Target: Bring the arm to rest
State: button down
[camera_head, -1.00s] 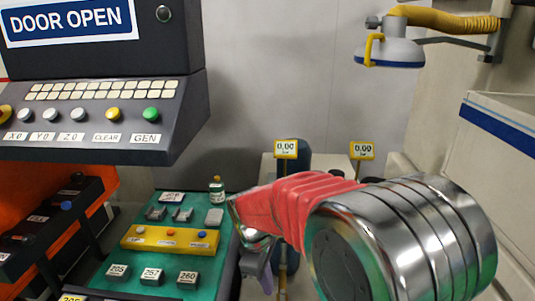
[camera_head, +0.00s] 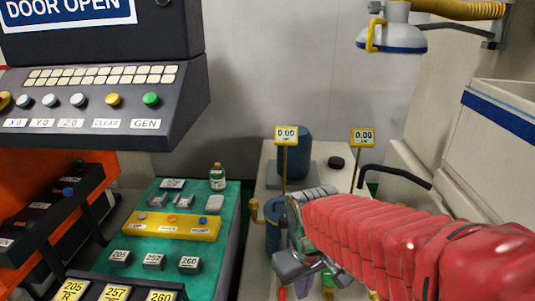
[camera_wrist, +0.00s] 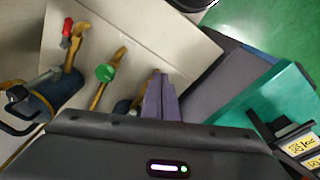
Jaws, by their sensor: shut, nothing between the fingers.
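My arm, in a red ribbed sleeve, reaches in from the lower right of the head view. My gripper (camera_head: 303,284) hangs at its end, right of the green bench top, with its purple fingers pointing down. In the wrist view the fingers of my gripper (camera_wrist: 161,98) are together, with nothing seen between them. They are over the pale stand with the valves, beside the green bench. The sleeve hides part of the stand in the head view.
The green bench top (camera_head: 133,259) holds small blocks, a yellow bar (camera_head: 170,227) and a small bottle (camera_head: 217,177). Two 0.00 gauges (camera_head: 286,135) (camera_head: 362,136) rise from the pale stand (camera_head: 325,152). A control panel (camera_head: 100,100) is left; a lamp (camera_head: 392,38) hangs upper right.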

jog(key=s+d+r+m+t, duration=0.4)
jog(key=s+d+r, duration=0.4)
jog(key=shift+m, duration=0.3)
jog(key=shift+d+r, duration=0.1)
dwell(1.4)
